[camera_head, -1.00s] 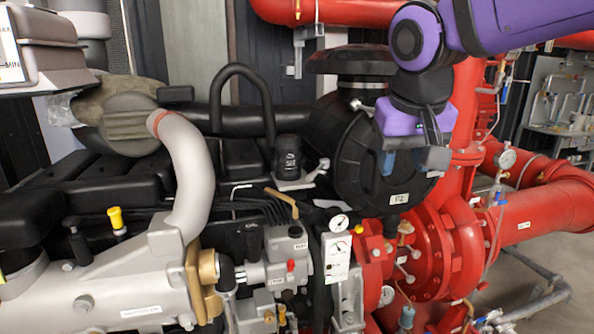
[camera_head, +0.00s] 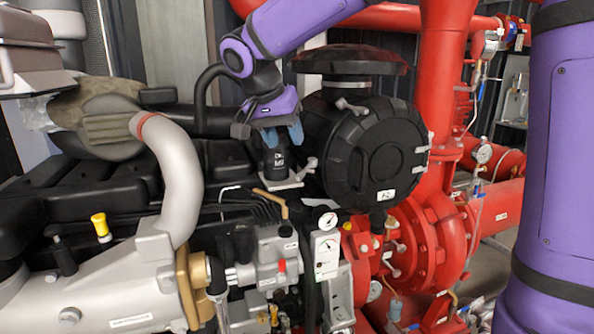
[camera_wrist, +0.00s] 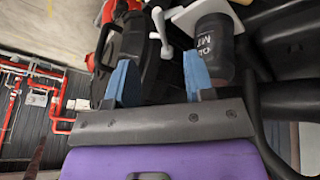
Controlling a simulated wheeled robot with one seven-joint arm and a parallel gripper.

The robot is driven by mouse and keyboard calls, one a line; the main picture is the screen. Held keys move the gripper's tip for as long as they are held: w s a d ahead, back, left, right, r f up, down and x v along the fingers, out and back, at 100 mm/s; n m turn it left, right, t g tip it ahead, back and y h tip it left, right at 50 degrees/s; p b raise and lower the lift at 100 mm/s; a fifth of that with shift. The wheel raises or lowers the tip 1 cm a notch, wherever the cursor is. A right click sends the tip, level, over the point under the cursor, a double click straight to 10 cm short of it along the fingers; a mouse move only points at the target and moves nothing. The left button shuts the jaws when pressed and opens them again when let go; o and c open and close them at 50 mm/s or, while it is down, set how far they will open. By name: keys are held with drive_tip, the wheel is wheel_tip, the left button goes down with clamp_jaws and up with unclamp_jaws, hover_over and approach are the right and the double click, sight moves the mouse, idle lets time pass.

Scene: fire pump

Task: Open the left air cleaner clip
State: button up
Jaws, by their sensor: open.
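The air cleaner is a large black round housing (camera_head: 370,155) right of centre in the head view. A small silver clip (camera_head: 352,107) shows on its upper left rim. More clips (camera_head: 421,150) show on its right edge. My gripper (camera_head: 283,136) is left of the housing, above a black canister, with its blue fingers apart and nothing held. In the wrist view the open fingers (camera_wrist: 160,80) point toward the dark housing (camera_wrist: 130,50), and the canister stands beside the right finger.
A black hose (camera_head: 205,90) curves behind. Red pipes (camera_head: 440,80) stand right of the housing. The grey engine (camera_head: 100,290) fills the lower left.

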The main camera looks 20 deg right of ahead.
sight(299, 172)
drive_tip(key=x, duration=0.9)
drive_tip(key=shift+d+f, duration=0.15)
drive_tip(key=shift+f, duration=0.2)
drive_tip(key=shift+c, duration=0.3)
